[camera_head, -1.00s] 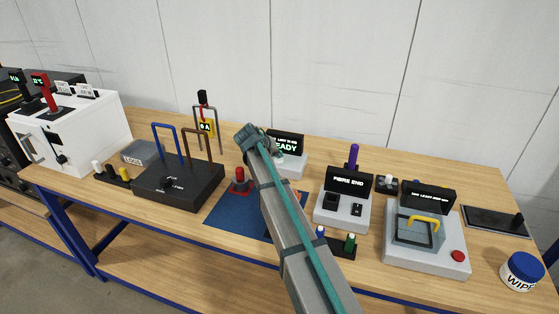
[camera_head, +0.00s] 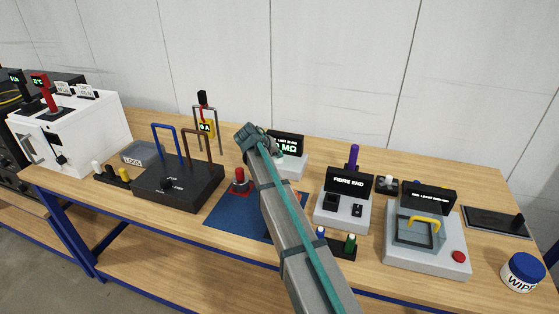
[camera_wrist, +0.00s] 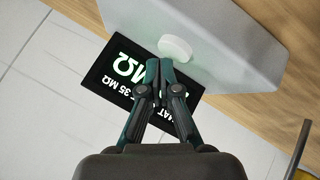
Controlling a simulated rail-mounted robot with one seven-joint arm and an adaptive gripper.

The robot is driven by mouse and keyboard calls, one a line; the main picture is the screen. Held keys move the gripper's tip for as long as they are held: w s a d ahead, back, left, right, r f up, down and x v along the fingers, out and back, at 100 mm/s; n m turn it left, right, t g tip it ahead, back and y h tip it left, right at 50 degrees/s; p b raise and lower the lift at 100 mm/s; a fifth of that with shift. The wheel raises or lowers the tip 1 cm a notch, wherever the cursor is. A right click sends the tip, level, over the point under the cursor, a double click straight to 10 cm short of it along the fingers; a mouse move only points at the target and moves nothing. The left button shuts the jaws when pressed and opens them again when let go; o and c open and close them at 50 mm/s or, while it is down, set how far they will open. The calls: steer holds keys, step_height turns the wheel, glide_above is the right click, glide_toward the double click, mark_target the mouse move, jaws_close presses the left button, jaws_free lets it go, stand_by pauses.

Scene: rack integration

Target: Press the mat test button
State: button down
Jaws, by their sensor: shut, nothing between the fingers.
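The mat tester (camera_head: 291,165) is a light grey box at the back of the bench, partly hidden behind my arm. Its black display (camera_head: 286,143) shows green text ending in MΩ. In the head view the fingers are hidden by my arm. The blue mat (camera_head: 228,214) lies on the bench.
A red-topped post (camera_head: 240,178) stands on the mat. A black box with blue and brown loops (camera_head: 178,185) is to the left. The fibre end device (camera_head: 343,208) and a grey unit with a yellow handle (camera_head: 425,250) stand to the right. A wipes tub (camera_head: 523,273) is near the right edge.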

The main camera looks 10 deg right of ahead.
mark_target(278, 161)
steer(key=shift+r+p, duration=1)
steer(key=shift+r, duration=2)
